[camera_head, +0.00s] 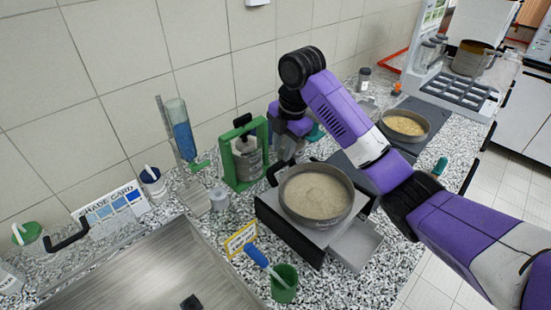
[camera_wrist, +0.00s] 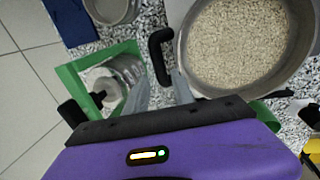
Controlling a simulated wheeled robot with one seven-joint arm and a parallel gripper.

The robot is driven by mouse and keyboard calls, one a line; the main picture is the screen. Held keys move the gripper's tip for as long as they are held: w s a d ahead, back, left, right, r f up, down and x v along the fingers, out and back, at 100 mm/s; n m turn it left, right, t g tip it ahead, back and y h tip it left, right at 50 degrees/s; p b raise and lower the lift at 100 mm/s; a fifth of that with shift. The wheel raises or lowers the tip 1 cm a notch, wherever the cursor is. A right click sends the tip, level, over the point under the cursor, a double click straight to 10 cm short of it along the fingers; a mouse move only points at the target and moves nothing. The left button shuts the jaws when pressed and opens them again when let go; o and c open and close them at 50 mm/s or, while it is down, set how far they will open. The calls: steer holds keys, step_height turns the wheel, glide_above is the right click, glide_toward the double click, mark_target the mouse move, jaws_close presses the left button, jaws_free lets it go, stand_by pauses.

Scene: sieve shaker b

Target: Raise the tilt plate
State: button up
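A grey shaker box (camera_head: 292,232) stands on the counter with a round pan of pale grain (camera_head: 317,192) on its flat top, which I take for the tilt plate. A black loop handle (camera_head: 272,174) sticks out at its left back; it also shows in the wrist view (camera_wrist: 155,42), beside the pan (camera_wrist: 250,45). My gripper (camera_wrist: 160,84) has its two grey fingers apart, with the handle's lower end seen between them. I cannot tell whether they touch it.
A green frame (camera_head: 243,155) holding a metal cylinder stands close at the left of the box. A second grain pan (camera_head: 404,126) sits behind. A steel tray (camera_head: 150,275) fills the lower left.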

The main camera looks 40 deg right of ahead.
mark_target(279, 164)
steer(key=shift+p+x, duration=0.6)
steer(key=shift+x, duration=2.5)
jaws_close()
